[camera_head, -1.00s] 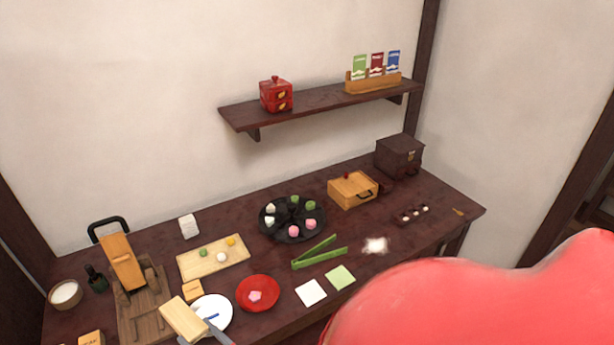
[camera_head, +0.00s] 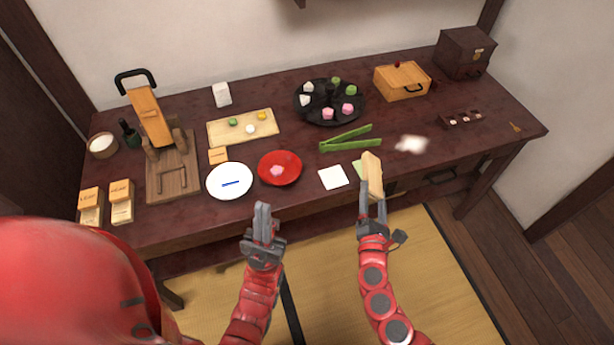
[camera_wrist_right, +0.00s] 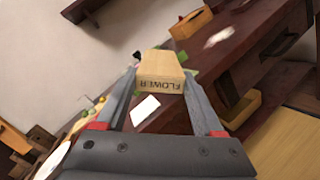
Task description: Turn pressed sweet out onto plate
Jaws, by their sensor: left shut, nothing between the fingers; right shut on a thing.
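My right gripper (camera_head: 373,207) is shut on a pale wooden mold block (camera_head: 373,175), held up in front of the table's front edge. In the right wrist view the mold (camera_wrist_right: 160,68) sits between both fingers, and its end reads FLOWER. A small pink sweet (camera_head: 277,171) lies on the red plate (camera_head: 293,178), left of the mold. A white plate (camera_head: 217,190) with a blue stripe is left of the red one. My left gripper (camera_head: 262,212) is shut and empty, in front of the table below the red plate.
A white square sheet (camera_head: 333,177) lies right of the red plate; a green one (camera_head: 359,168) is partly hidden by the mold. Two labelled blocks (camera_head: 121,205) stand front left, near a wooden press (camera_head: 171,170).

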